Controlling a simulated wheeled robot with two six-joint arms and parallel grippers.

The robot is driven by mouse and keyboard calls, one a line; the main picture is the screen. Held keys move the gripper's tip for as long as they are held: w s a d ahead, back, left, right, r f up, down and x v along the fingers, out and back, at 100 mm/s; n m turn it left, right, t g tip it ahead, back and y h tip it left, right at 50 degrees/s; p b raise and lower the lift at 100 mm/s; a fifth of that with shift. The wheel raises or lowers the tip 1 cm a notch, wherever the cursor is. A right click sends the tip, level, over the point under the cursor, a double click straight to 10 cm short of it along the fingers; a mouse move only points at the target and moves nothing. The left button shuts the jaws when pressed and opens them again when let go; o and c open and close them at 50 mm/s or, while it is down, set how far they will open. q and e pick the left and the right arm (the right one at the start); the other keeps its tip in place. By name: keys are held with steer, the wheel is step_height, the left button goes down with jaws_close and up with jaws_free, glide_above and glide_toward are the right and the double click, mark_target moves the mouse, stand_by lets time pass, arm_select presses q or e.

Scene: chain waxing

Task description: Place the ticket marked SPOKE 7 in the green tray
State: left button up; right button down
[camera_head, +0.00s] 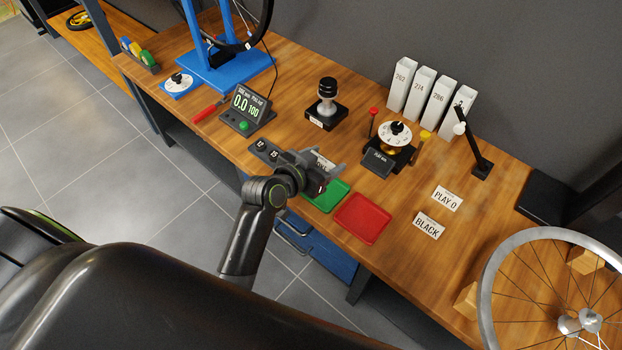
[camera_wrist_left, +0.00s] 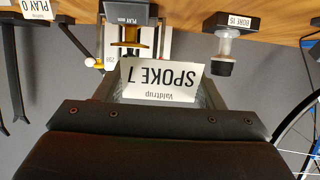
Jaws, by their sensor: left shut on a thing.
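The ticket marked SPOKE 7 (camera_wrist_left: 160,82) is white with black print and reads upside down in the left wrist view. My left gripper (camera_head: 321,172) is shut on it; in the head view the ticket (camera_head: 321,158) shows only in part behind the jaws. The gripper is above the bench, over the far left part of the green tray (camera_head: 329,198). The jaws hide part of that tray, and its visible floor is bare. My right gripper is in neither view.
An empty red tray (camera_head: 362,218) lies right of the green one. Tickets PLAY 0 (camera_head: 447,199) and BLACK (camera_head: 429,225) lie farther right. A dial gauge stand (camera_head: 395,137) and a black-based plunger device (camera_head: 327,105) stand behind. A wheel (camera_head: 548,290) is at front right.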

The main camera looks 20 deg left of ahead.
arm_select(q)
step_height(320, 180, down, 5)
steer(key=shift+d+r+b, duration=0.1)
steer(key=shift+b, duration=0.6)
steer(key=shift+f+b, duration=0.55)
steer(key=shift+f, duration=1.9)
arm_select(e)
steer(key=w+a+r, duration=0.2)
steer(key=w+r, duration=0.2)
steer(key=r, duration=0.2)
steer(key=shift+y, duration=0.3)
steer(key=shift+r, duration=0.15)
arm_select(q)
steer(key=shift+f+b, duration=0.1)
steer(key=shift+b, duration=0.2)
steer(key=o, duration=0.6)
steer(key=shift+o, duration=0.2)
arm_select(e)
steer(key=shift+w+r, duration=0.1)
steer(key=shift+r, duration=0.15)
